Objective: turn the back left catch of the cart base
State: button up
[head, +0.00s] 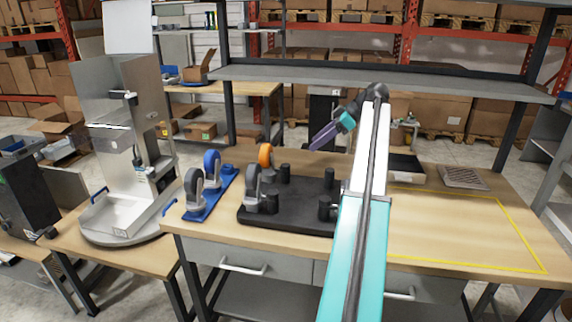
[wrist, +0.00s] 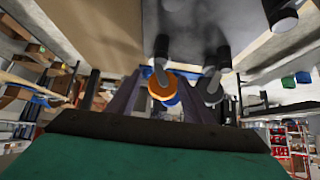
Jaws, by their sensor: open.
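The cart base is a black plate (head: 290,216) lying on the workbench, with dark posts standing up at its corners. A caster with an orange wheel (head: 265,156) stands at its back left corner, and one with a grey wheel (head: 253,178) at the front left. The back left catch is too small to make out. My gripper (head: 317,144) is open, its purple fingers above the back of the base, right of the orange wheel. In the wrist view the orange wheel (wrist: 162,88) shows between the fingers, apparently beyond them; nothing is visibly held.
A blue rack (head: 208,196) with a blue and a grey caster stands left of the base. A yellow outlined area (head: 465,208) on the right is bare. A dark tray (head: 406,168) and a grey grate (head: 463,178) lie behind it. A grey shelf (head: 380,82) spans above the back.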

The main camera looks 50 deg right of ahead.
jog(key=shift+w+a, duration=0.15)
jog(key=p, duration=0.3)
send_near(285, 165)
jog(key=x, duration=0.8)
jog(key=c, duration=1.1)
jog(key=shift+o, duration=0.2)
